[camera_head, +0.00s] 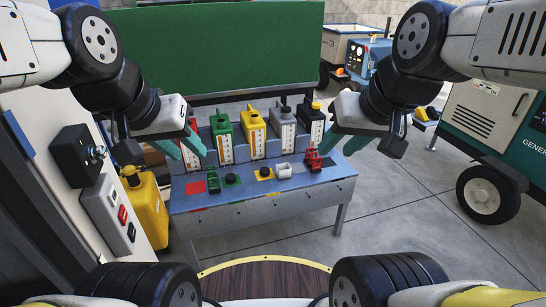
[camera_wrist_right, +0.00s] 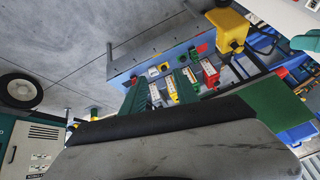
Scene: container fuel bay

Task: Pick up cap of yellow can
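The yellow can (camera_head: 253,136) stands upright in the row on the back of the bench; its top is yellow, and I cannot tell whether a cap is on it. In the right wrist view it shows small and upside down (camera_wrist_right: 171,88). A small dark cap (camera_head: 265,172) lies on a yellow patch at the bench front. My left gripper (camera_head: 181,147) is open and empty at the row's left end, partly hiding a red can. My right gripper (camera_head: 343,143) appears open and empty, right of the black can and well apart from the yellow can.
The bench (camera_head: 262,206) also holds a green can (camera_head: 222,140), a grey can (camera_head: 283,136) and a black can (camera_head: 312,124). A large yellow container (camera_head: 152,212) stands left, a generator right.

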